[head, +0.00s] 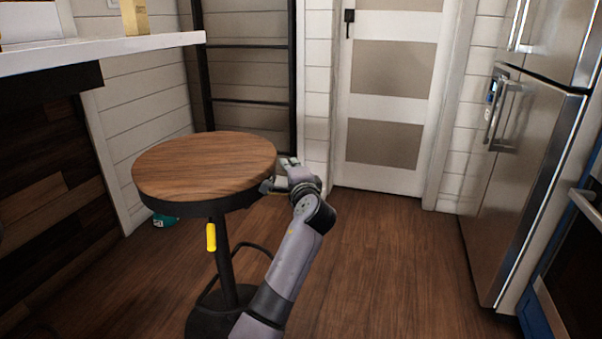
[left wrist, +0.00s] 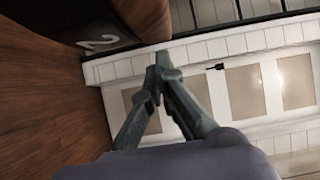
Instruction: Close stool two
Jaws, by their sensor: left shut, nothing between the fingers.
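The stool (head: 205,165) has a round brown wooden seat with a dark rim, a dark post and a yellow lever (head: 211,237) under the seat. It stands beside the counter at the left in the head view. My left gripper (head: 276,178) is at the right edge of the seat, shut and empty. Whether it touches the rim I cannot tell. In the left wrist view the closed fingers (left wrist: 160,70) are in the middle, and the stool's dark rim (left wrist: 100,37) with a pale "2" on it is at the upper left. My right gripper is not in view.
A white counter (head: 100,50) overhangs at the left. A dark shelf frame (head: 252,102) and a white door (head: 385,105) stand at the back. A steel fridge (head: 525,150) is at the right. The wooden floor (head: 390,265) between is clear. A small teal object (head: 165,220) lies behind the stool.

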